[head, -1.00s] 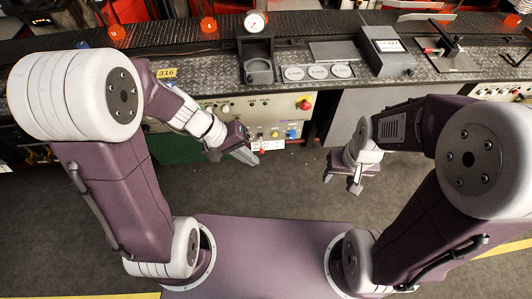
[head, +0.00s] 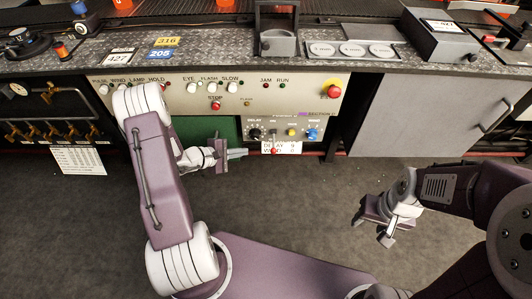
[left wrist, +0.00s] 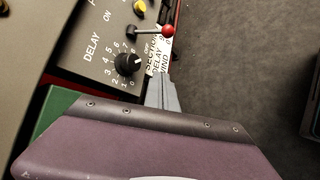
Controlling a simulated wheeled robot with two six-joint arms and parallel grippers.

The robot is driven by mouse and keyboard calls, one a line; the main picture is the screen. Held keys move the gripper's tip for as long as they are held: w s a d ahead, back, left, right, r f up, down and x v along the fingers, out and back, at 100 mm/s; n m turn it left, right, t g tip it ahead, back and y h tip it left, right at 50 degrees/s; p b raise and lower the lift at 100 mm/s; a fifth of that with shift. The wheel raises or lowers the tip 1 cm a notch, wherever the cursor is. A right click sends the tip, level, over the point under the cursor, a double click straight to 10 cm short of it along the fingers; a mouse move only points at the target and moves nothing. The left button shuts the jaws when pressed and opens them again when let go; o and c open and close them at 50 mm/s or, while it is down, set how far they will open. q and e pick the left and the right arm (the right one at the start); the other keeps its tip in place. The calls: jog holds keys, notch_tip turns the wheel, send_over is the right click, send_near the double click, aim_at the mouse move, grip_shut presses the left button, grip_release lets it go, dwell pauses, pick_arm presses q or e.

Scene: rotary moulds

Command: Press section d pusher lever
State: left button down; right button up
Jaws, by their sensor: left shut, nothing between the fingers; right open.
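The section D panel (head: 312,129) is a grey plate with a black delay knob (head: 254,134), which also shows in the left wrist view (left wrist: 128,64). A short lever with a red ball end (head: 273,151) sticks out from its lower edge. In the left wrist view the lever's red ball (left wrist: 169,31) is clear, beyond my fingertips. My left gripper (head: 243,153) is shut and empty, just left of the lever and apart from it; its fingers (left wrist: 162,78) point toward the panel's lower edge. My right gripper (head: 372,231) is open and empty, well to the right over the floor.
A white label (head: 288,148) hangs under the panel, close to the lever. A blue knob (head: 312,134) and a yellow button (head: 291,132) share the panel. A red emergency button (head: 333,92) is above right. A grey cabinet door (head: 430,115) stands right. The floor between my grippers is clear.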

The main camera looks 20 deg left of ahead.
pick_arm(q)
jog(key=w+d+f+b, duration=0.2)
jog(key=w+d+b, duration=0.1)
jog(key=w+d, duration=0.2)
jog(key=d, duration=0.2)
jog(key=shift+d+f, duration=0.35)
